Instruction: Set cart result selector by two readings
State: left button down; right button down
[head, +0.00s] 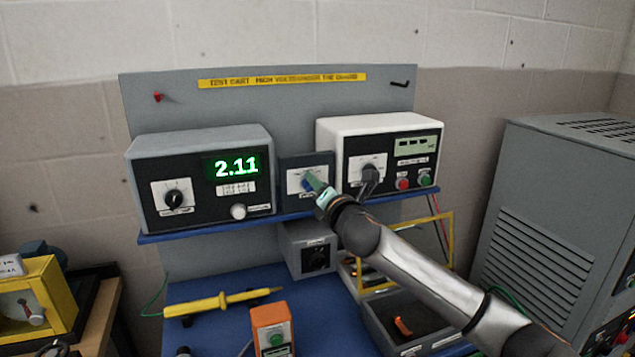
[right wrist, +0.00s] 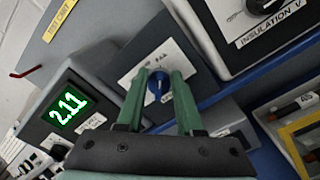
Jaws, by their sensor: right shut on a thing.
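The result selector is a small dark box with a pale plate (head: 296,177) on the cart shelf, between two instruments. Its blue knob (right wrist: 157,84) shows between my right fingers in the right wrist view. My right gripper (head: 312,181) is shut on this knob and partly hides it in the head view; it also shows in the right wrist view (right wrist: 158,78). The grey meter (head: 140,165) at left reads 2.11 in green digits. The white insulation tester (head: 335,135) at right has a small pale display (head: 418,144), too small to read. My left gripper is out of view.
Below the shelf are a small grey box (head: 293,240), a yellow probe (head: 215,303), an orange handheld device (head: 261,320) and a dark bin (head: 380,318). A yellow device (head: 50,290) stands at left. A large grey cabinet (head: 545,190) stands at right.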

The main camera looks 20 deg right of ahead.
dwell(0.5)
jog(key=c, duration=0.6)
grip_release()
jog(key=shift+s, duration=0.15)
jog(key=s+b, duration=0.1)
jog(key=s, duration=1.1)
jog(key=shift+d+b, duration=0.2)
jog(key=shift+b, duration=0.15)
jog(key=shift+s, duration=0.1)
